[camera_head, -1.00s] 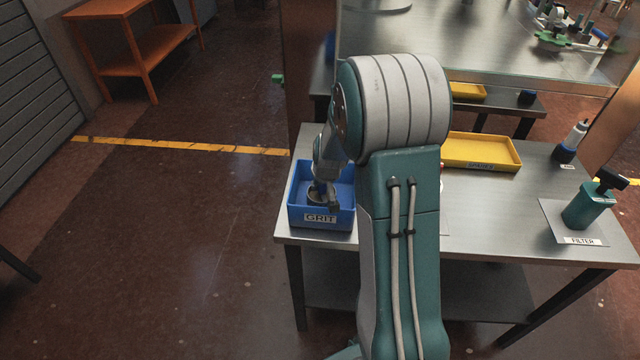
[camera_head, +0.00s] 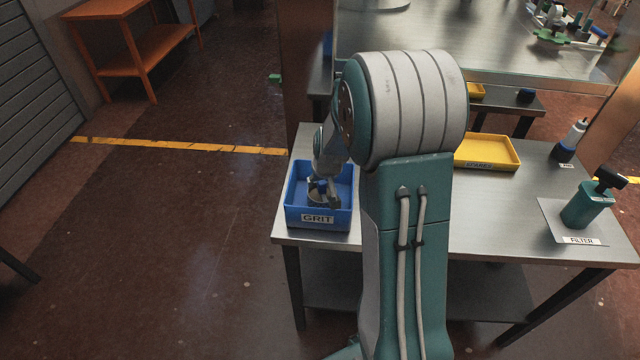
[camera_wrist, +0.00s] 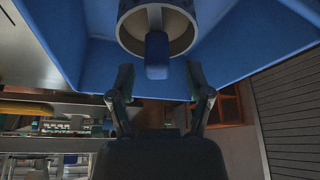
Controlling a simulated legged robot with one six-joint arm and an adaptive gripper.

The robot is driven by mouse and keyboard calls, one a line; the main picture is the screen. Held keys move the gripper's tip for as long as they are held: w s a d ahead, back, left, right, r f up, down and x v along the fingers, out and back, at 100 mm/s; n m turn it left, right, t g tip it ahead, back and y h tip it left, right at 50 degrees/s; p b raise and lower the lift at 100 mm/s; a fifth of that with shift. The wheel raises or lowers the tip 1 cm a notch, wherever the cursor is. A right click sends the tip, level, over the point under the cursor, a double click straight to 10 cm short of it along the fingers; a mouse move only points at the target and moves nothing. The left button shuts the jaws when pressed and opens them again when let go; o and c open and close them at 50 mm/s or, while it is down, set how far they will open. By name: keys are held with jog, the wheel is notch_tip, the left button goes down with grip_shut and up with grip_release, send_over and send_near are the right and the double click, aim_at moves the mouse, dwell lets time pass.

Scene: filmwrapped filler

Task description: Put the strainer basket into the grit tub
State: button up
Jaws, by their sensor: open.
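The strainer basket (camera_wrist: 181,38), a round cup with a grey rim and a blue handle tab (camera_wrist: 157,55), is inside the blue grit tub (camera_wrist: 232,72). In the head view the basket (camera_head: 318,200) shows small and partly covered by my gripper, within the walls of the tub (camera_head: 319,219) labelled GRIT. My gripper (camera_wrist: 160,82) is open, its two fingers spread to either side of the tab's lower end, with no visible grip on it. In the head view my gripper (camera_head: 327,190) is low over the tub. Whether the basket rests flat on the floor of the tub is hard to tell.
The tub stands at the left end of the metal table (camera_head: 470,220). A yellow tray (camera_head: 487,153) is behind my arm to the right. A glass panel rises behind.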

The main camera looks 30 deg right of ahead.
jog(key=s+a+r+n, duration=0.1)
jog(key=s+a+r, duration=0.4)
jog(key=s+r, duration=0.3)
jog(key=s+a+r, duration=0.5)
jog(key=r, duration=0.5)
jog(key=s+a+r, duration=0.1)
jog(key=s+a, duration=0.1)
jog(key=s, duration=0.4)
jog(key=s+a+r+n+t, duration=0.1)
jog(key=s+a, duration=0.2)
jog(key=s, duration=0.3)
jog(key=shift+s+r+y, duration=0.2)
jog(key=shift+r+y, duration=0.1)
jog(key=shift+y, duration=0.1)
